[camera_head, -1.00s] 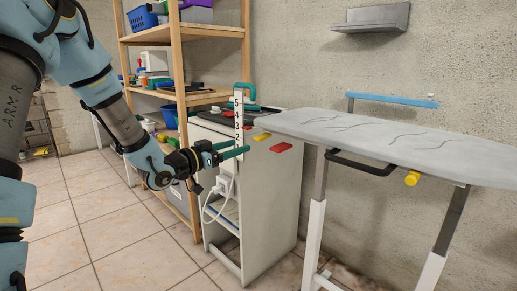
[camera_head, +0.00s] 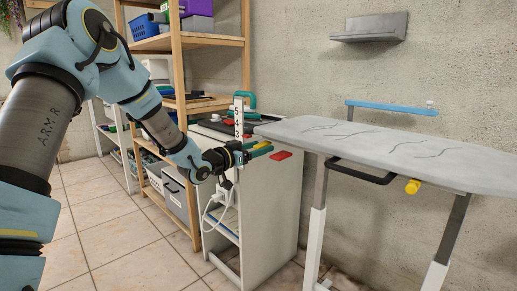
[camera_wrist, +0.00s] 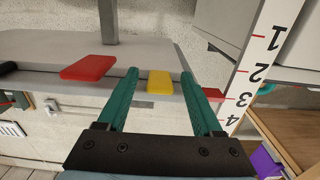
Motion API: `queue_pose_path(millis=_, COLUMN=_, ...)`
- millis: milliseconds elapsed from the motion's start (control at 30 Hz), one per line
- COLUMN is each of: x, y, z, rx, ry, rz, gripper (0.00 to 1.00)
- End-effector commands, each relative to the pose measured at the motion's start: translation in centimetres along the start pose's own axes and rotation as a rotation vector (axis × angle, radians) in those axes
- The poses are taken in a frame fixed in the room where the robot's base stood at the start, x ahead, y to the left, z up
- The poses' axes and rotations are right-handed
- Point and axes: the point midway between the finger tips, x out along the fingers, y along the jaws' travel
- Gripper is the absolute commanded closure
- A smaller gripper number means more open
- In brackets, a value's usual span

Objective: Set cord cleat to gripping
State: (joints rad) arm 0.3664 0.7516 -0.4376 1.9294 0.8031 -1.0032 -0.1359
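I cannot tell for certain which part is the cord cleat. A yellow tab (camera_wrist: 159,82) and a red tab (camera_wrist: 88,67) stick out from the edge of a pale grey panel. In the head view, the red tab (camera_head: 281,155) shows just right of my gripper (camera_head: 266,149), on the white cabinet's side. In the wrist view, my gripper (camera_wrist: 160,77) is open, with its teal fingers either side of the yellow tab and gaps on both sides. The red tab lies outside the fingers, to the left.
A numbered white scale (camera_head: 238,122) stands upright beside my gripper. A white cable (camera_head: 213,203) hangs on the white cabinet (camera_head: 268,212). An ironing board (camera_head: 400,150) with a black handle (camera_head: 360,170) and yellow knob (camera_head: 412,187) stands right. Wooden shelves (camera_head: 175,60) stand behind.

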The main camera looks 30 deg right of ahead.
Motion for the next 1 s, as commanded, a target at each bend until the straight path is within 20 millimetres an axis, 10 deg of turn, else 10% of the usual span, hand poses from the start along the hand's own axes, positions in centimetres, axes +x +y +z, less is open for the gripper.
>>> queue_pose_path(millis=600, x=-0.03, y=0.00, z=-0.02, rx=0.000, ry=0.000, rz=0.000, gripper=1.00)
queue_pose_path(millis=1000, x=0.02, y=0.07, z=-0.95, rx=0.002, ry=-0.057, rz=0.002, gripper=1.00)
